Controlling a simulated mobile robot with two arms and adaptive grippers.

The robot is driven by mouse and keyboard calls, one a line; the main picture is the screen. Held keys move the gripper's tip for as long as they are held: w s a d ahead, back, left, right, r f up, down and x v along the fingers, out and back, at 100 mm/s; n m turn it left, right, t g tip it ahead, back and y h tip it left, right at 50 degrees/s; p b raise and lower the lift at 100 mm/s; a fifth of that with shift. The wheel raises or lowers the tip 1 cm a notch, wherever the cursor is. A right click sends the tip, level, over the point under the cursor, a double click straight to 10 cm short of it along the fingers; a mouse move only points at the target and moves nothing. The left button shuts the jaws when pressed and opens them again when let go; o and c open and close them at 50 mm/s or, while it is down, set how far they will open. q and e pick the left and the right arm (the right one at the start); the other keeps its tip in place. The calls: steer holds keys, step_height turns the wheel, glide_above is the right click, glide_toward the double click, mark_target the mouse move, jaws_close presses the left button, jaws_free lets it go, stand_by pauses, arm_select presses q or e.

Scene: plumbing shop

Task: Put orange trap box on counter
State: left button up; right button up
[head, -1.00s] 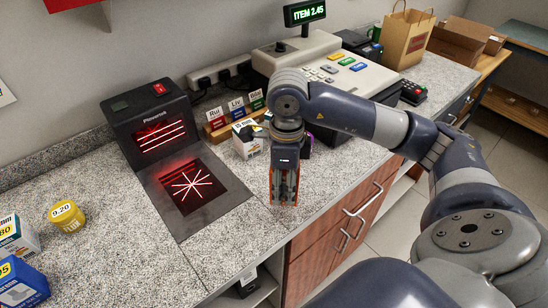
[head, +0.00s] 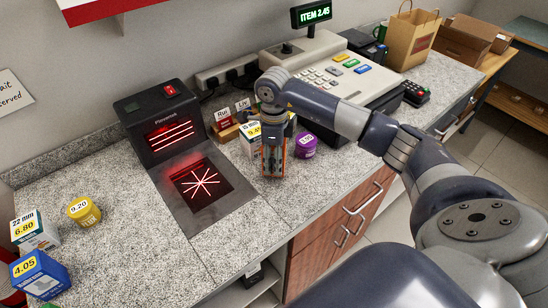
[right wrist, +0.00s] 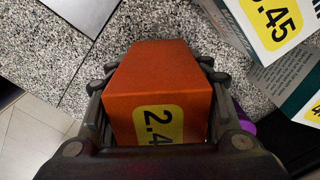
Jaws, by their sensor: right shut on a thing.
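The orange trap box (right wrist: 160,82) fills the middle of the right wrist view, with a yellow label reading 2.4 and a further part hidden. My right gripper (head: 273,162) is shut on it, one finger along each side. In the head view only narrow orange strips show between the fingers. The gripper points down over the speckled grey counter (head: 130,235), right of the scanner and near the front edge. I cannot tell whether the box touches the counter. My left gripper is not in view.
The scanner (head: 160,128) with its red-lit plate stands left of the gripper. A white-green box (head: 250,140) and a purple jar (head: 306,146) stand close by, with the register (head: 325,85) behind. A yellow jar (head: 84,211) and a blue box (head: 40,274) are at far left.

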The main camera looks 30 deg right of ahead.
steer(key=shift+f, duration=0.8)
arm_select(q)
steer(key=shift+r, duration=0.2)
arm_select(e)
steer(key=o, duration=1.2)
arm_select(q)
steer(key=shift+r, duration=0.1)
arm_select(e)
steer(key=shift+r, duration=0.1)
steer(key=shift+r, duration=0.25)
step_height(320, 180, up, 10)
steer(key=b, duration=0.3)
steer(key=shift+w+r+b, duration=0.1)
steer(key=shift+r+b, duration=0.15)
steer(key=shift+b, duration=0.1)
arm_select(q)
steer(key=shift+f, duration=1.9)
arm_select(e)
steer(key=shift+r, duration=0.6)
